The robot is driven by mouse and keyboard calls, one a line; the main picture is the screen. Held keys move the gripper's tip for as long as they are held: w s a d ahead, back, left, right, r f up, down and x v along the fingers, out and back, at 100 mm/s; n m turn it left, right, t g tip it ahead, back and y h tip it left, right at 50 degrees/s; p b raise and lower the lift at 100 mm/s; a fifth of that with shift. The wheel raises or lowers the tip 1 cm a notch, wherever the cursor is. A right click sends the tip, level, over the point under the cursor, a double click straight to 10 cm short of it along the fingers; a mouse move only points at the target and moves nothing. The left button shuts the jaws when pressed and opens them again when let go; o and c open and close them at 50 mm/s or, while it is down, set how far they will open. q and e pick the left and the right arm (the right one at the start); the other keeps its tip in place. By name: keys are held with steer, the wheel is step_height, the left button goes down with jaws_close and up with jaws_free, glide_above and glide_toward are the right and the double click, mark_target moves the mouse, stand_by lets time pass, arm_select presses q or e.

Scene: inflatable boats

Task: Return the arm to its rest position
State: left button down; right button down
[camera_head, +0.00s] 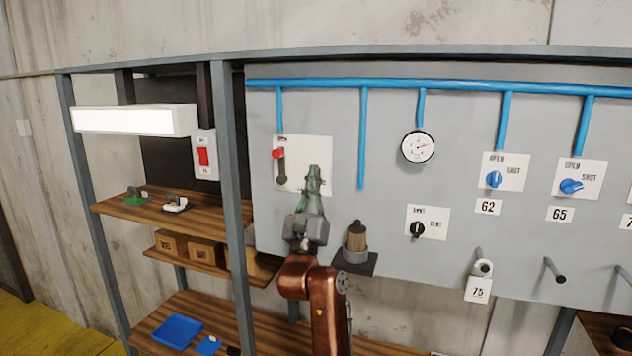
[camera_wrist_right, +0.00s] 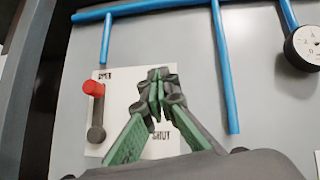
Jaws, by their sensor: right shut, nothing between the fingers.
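My right arm rises from the bottom middle of the head view, with its copper-coloured link in front of the panel. My right gripper (camera_head: 313,172) points up, shut and empty, in front of the right part of a white plate (camera_head: 291,183). The plate carries a lever with a red knob (camera_head: 278,154), just left of the gripper. In the wrist view the green fingertips (camera_wrist_right: 157,78) meet over the plate, and the red knob (camera_wrist_right: 93,88) stands to their left, apart from them. The lever's dark end points down. My left gripper is not in view.
The grey panel (camera_head: 380,260) has blue pipes, a gauge (camera_head: 418,147) and blue valve knobs (camera_head: 493,179) to the right. A dark cylinder (camera_head: 356,240) on a small bracket stands close right of my wrist. A shelf post (camera_head: 232,200) and wooden shelves (camera_head: 110,204) are left.

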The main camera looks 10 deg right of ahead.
steer(key=shift+s+a+f, duration=0.1)
steer(key=shift+s+f, duration=0.05)
steer(key=shift+s, duration=0.5)
